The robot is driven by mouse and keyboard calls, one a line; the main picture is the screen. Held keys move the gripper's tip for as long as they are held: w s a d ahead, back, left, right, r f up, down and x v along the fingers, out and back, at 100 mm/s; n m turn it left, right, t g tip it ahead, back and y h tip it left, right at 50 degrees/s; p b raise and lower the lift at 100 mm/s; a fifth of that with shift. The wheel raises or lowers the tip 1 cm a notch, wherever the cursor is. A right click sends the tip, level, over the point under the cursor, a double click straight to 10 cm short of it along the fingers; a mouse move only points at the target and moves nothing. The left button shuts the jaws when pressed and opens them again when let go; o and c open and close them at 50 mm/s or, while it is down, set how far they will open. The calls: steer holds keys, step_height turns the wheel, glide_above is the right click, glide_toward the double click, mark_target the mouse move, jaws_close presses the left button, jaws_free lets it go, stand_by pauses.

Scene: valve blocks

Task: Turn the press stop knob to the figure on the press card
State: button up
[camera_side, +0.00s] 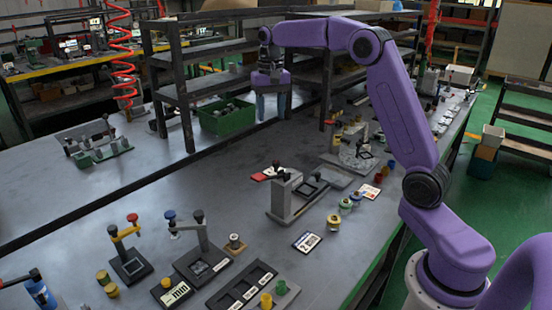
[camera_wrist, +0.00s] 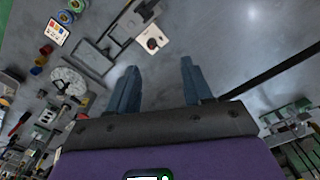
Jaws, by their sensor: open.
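My gripper (camera_side: 271,112) hangs fingers down over the back part of the bench, in front of the shelf rack. Its two fingers are apart with nothing between them, as the wrist view (camera_wrist: 158,72) also shows. A grey upright press-like fixture (camera_side: 285,196) stands mid-bench, well below and nearer the camera. Beside its top is a red and white plate with a dark knob (camera_side: 276,165). In the wrist view a white plate with a dark round knob (camera_wrist: 152,43) lies beyond the fingertips. A dark-edged card (camera_side: 307,241) lies in front of the fixture; its figure is too small to read surely.
Another card (camera_side: 370,191) lies near several coloured spools (camera_side: 345,206). Small black-based fixtures (camera_side: 203,262) crowd the front. A green bin (camera_side: 228,117) sits close left of my gripper, by the rack (camera_side: 185,100). The bench between bin and fixture is clear.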

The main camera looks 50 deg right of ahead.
mark_target(276, 162)
steer(key=shift+m, duration=0.6)
steer(key=d+f, duration=0.1)
steer(key=f, duration=0.4)
steer(key=d+f, duration=0.1)
steer(key=f, duration=0.5)
steer(key=w+d+f, duration=0.1)
steer(key=f, duration=0.5)
steer(key=shift+d+f, duration=0.2)
steer(key=shift+d, duration=0.05)
jaws_close()
